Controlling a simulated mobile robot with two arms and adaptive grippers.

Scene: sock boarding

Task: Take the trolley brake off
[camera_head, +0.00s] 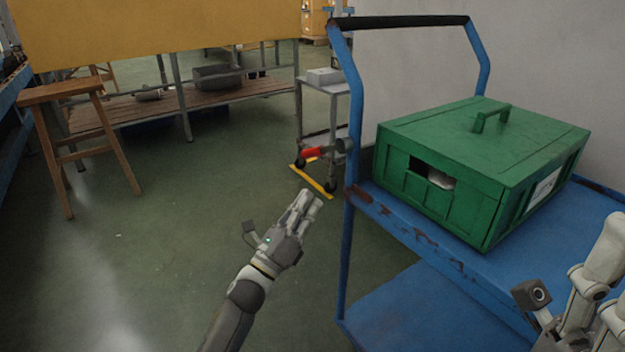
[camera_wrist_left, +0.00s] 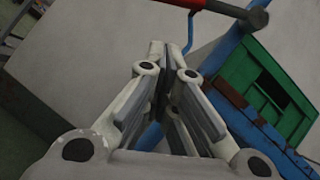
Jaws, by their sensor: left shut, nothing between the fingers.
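The blue trolley (camera_head: 352,120) stands at the right. A red lever (camera_head: 313,152) with a dark knob at its right end (camera_head: 343,146) projects leftward beside the trolley's near-left post. The lever also crosses the top of the left wrist view (camera_wrist_left: 218,8), beyond my fingertips, with its dark knob (camera_wrist_left: 256,18) to the right. My left gripper (camera_head: 312,200) is shut and empty, below the lever in the head view and apart from it. My right gripper (camera_head: 603,290) is only partly in view at the right edge; its fingertips are cut off or unclear.
A green lidded box (camera_head: 450,140) sits on the trolley's upper deck. A grey wheeled cart (camera_head: 328,88) stands behind the lever, near a yellow floor strip (camera_head: 312,181). A wooden stool (camera_head: 62,95) and a slatted bench (camera_head: 160,108) are at the left. The floor between is clear.

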